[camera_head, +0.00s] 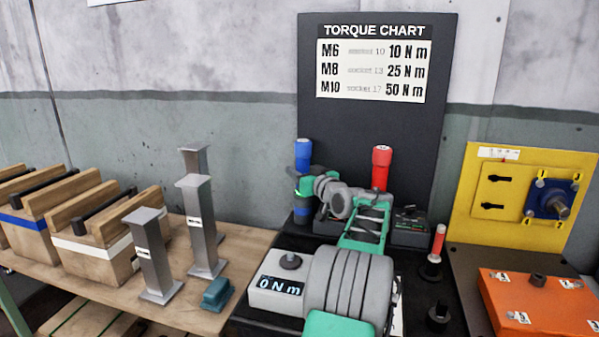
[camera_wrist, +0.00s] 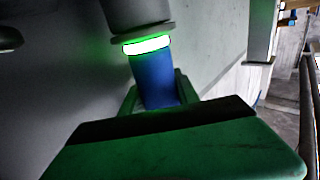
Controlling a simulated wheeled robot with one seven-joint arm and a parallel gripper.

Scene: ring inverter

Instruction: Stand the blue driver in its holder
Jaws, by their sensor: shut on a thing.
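The blue driver (camera_head: 303,154) stands about upright at the back of the black bench, left of the red driver. My gripper (camera_head: 308,180) is shut around its blue body from the right. In the wrist view the blue shaft (camera_wrist: 153,80) sits between my green fingers, below a bright ring and a grey cylinder. The driver's lower end and its holder are hidden or too small to tell, so I cannot see whether it is seated.
The red driver (camera_head: 381,167) stands close to the right. A dark box (camera_head: 410,227) sits below it. A small red-handled tool (camera_head: 437,243), a yellow panel (camera_head: 515,198) and an orange box (camera_head: 537,303) are farther right. Grey posts (camera_head: 202,230) and wooden crates (camera_head: 105,245) stand left.

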